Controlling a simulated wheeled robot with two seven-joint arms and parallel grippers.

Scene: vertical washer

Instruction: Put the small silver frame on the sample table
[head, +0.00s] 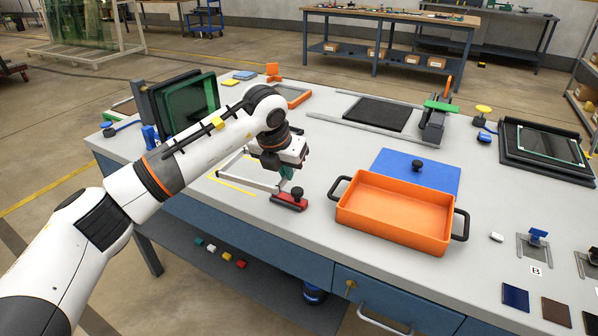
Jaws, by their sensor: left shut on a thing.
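The small silver frame (262,184) shows as thin grey bars at the middle left of the grey workbench (325,128), partly hidden by my left arm. My left gripper (287,172) is over its right side and shut on it, though the contact is largely hidden. A red block with a black knob (289,201) is right below the gripper at the frame's near right corner; whether they are joined I cannot tell. Yellow lines (235,187) mark the bench beside the frame. I cannot tell which surface is the sample table. My right gripper is out of view.
An orange tray (395,212) with black handles stands right of the gripper, before a blue plate (415,171) with a black knob. A dark green panel in a rack (190,103) stands behind my left arm. A black mat (376,114) lies farther back. Small fixtures fill the right edge.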

